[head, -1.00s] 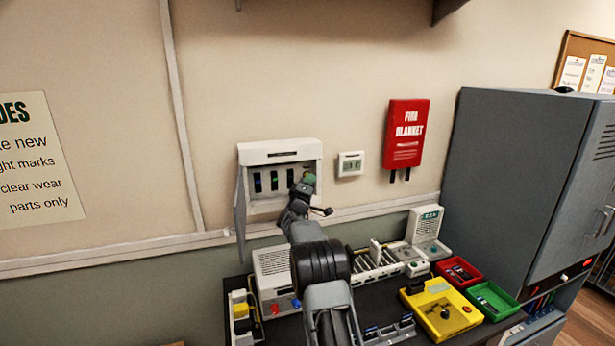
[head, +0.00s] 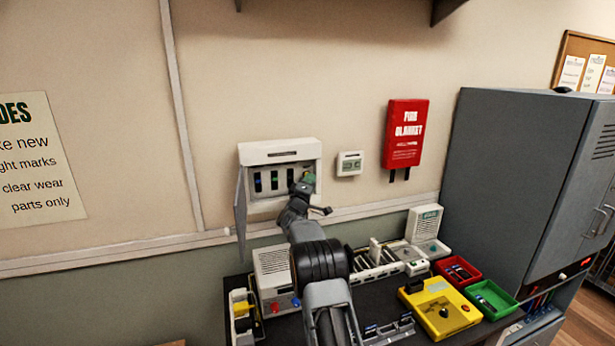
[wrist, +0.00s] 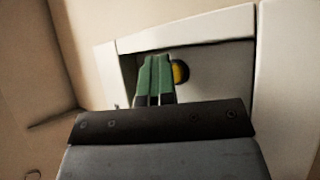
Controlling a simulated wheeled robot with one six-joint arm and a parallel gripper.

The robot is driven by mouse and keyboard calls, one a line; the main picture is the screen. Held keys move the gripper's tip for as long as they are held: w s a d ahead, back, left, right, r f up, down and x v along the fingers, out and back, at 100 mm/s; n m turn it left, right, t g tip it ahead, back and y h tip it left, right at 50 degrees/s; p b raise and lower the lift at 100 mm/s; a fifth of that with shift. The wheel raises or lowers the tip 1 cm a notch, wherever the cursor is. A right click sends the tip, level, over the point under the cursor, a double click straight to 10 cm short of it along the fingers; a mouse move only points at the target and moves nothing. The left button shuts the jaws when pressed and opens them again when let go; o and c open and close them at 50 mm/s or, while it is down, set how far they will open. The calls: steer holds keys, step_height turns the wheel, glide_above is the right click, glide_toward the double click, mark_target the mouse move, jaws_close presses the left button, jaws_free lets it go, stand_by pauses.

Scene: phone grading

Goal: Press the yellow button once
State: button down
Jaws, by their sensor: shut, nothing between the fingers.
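The yellow button (wrist: 180,72) shows in the wrist view as a small round knob on the pale back of a recessed white wall box. My gripper (wrist: 156,60) is shut and empty, its green fingers together inside the box opening. The fingertips are just left of the button in that view and cover part of its left side. I cannot tell whether they touch it. In the head view, my gripper (head: 308,181) is at the right end of the open white wall box (head: 279,148); the button is hidden there.
The box's door (head: 240,208) hangs open on the left. A small white thermostat (head: 349,163) and a red fire blanket pouch (head: 405,133) are on the wall to the right. Below are a yellow device (head: 440,305), a red tray (head: 458,271) and a green tray (head: 491,299).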

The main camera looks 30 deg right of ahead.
steer(key=shift+a+r, duration=0.1)
steer(key=shift+r, duration=0.35)
steer(key=shift+f+b, duration=0.25)
steer(key=shift+b, duration=0.35)
steer(key=shift+s+f, duration=0.15)
steer(key=shift+s+f+b, duration=0.2)
steer(key=shift+s+b, duration=0.25)
steer(key=shift+b, duration=0.05)
steer(key=s+b, duration=0.1)
steer(key=s, duration=0.1)
steer(key=s+a+b, duration=0.1)
steer(key=s, duration=0.1)
steer(key=shift+b, duration=0.3)
steer(key=shift+s, duration=0.1)
